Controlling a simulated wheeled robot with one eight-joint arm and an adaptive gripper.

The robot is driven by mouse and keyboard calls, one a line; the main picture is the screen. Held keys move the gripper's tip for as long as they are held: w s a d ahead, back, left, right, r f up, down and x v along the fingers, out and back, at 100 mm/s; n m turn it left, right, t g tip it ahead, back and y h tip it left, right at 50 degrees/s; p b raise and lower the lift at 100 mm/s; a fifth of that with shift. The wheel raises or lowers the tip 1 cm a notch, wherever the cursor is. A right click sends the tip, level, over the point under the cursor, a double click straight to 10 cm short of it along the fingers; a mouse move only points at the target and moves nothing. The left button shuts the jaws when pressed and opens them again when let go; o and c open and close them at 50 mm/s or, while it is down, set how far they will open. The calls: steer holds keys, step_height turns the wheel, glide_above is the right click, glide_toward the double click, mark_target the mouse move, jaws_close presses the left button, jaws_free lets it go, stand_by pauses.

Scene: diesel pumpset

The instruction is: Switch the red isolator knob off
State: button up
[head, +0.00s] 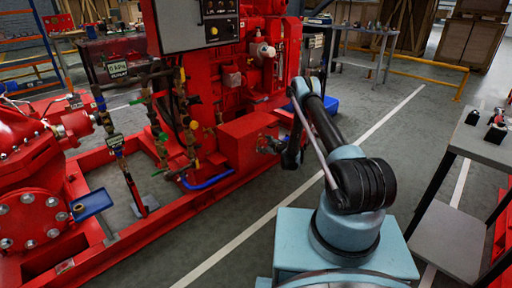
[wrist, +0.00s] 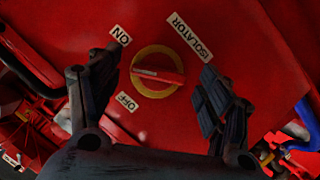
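The red isolator knob (wrist: 157,75) sits on a round yellow plate (wrist: 150,89) on a red panel in the wrist view. Its bar lies nearly level across the picture, tilted slightly. A white ON label (wrist: 120,35) is above left of it, an OFF label (wrist: 126,101) below left, and an ISOLATOR label (wrist: 190,37) above right. My gripper (wrist: 158,82) is open, one dark finger on each side of the knob, with no visible contact. In the head view my arm reaches to the red machine, and the knob is hidden there.
A red box-like housing (head: 248,136) stands on the machine by my arm's end. A blue hose (head: 207,182) runs low along the red base frame. A grey bench (head: 480,140) with small items is at the right. The floor between is clear.

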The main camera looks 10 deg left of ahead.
steer(key=shift+w+d+f, duration=0.1)
steer(key=shift+w, duration=0.25)
steer(key=shift+c, duration=0.2)
steer(key=shift+s+a, duration=0.1)
steer(key=shift+a, duration=0.2)
steer(key=c, duration=1)
